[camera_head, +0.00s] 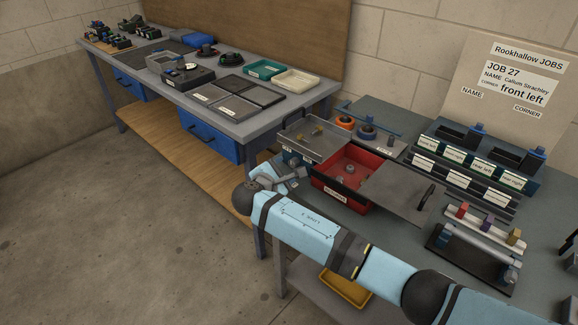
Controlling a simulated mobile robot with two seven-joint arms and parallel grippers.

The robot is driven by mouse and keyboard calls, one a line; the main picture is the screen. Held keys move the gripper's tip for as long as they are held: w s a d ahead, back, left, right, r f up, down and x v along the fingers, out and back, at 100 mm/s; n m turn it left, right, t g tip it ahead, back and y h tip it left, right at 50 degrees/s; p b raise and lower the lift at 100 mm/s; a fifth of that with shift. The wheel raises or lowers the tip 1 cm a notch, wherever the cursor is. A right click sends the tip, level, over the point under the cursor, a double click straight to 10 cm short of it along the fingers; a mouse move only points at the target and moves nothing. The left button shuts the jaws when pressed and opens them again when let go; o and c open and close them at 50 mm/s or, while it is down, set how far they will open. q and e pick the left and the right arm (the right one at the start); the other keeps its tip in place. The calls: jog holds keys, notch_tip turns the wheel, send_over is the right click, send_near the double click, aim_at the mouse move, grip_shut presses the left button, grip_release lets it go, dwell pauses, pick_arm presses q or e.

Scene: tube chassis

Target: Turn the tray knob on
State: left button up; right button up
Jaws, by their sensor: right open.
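A grey shallow tray (313,136) with small brass-coloured pieces sits at the left end of the right bench. Beside it is an open red compartment (369,166) with a small grey round part (350,169) inside. I cannot tell which piece is the tray knob. My right gripper (291,178) is open at the front left of the bench, just in front of the grey tray and left of the red compartment. It is small and partly hidden by my own wrist, and I see nothing held. My left gripper is not in view.
A grey panel (402,191) with a black handle lies right of the red compartment. Labelled racks (470,162) and a rail with coloured blocks (486,223) fill the right. Another workbench (226,122) stands left.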

jog(key=v, duration=0.9)
jog(key=shift+w, duration=0.1)
